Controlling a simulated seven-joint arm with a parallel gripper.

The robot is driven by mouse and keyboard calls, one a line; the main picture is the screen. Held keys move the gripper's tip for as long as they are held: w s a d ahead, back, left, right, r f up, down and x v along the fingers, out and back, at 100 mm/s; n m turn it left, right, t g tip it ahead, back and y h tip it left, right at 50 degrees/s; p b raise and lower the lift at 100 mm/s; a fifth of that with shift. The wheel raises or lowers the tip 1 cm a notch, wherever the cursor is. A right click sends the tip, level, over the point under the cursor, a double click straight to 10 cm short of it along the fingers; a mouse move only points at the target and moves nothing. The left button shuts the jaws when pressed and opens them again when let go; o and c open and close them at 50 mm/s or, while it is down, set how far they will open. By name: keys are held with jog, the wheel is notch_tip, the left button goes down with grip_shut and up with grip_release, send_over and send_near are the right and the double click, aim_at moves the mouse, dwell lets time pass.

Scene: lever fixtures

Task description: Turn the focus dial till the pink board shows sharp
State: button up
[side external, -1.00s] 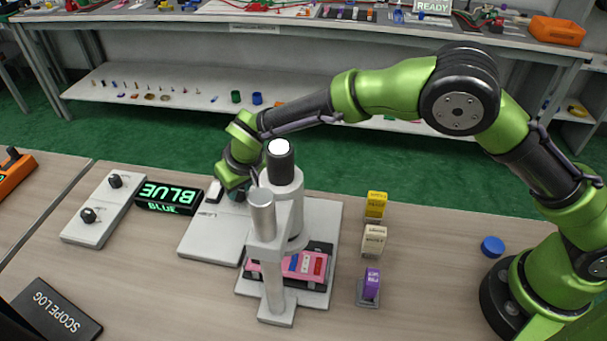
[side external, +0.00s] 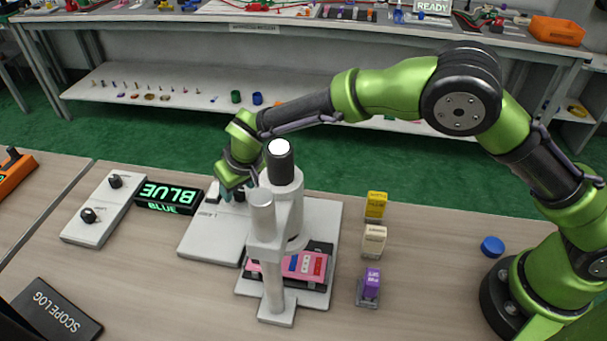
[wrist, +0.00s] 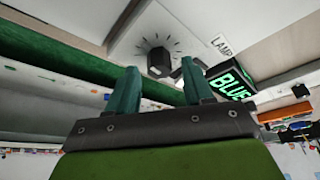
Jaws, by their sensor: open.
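A dark dial (wrist: 158,58) with tick marks around it stands on a pale panel in the wrist view. My gripper (wrist: 160,68) is open, its teal fingers apart with the dial between or just beyond their tips; I cannot tell if they touch. In the side view my gripper (side external: 238,191) is at the back of the pale base plate (side external: 207,242), left of the microscope column. The microscope (side external: 285,205) stands over the pink board (side external: 305,265), which lies in a dark holder. The dial's own label is not readable, and I cannot judge the board's sharpness.
A display (side external: 170,196) reads BLUE. A two-knob box (side external: 100,208) stands left of it. Yellow (side external: 376,204), cream (side external: 374,240) and purple (side external: 371,283) blocks stand right of the microscope. A blue disc (side external: 492,246) lies near my base. A LAMP label (wrist: 222,45) shows beside the dial.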

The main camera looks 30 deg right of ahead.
jog(key=w+r+v, duration=0.1)
jog(key=w+v, duration=0.1)
jog(key=v, duration=0.9)
jog(key=shift+w, duration=0.15)
jog(key=shift+a+r, duration=0.1)
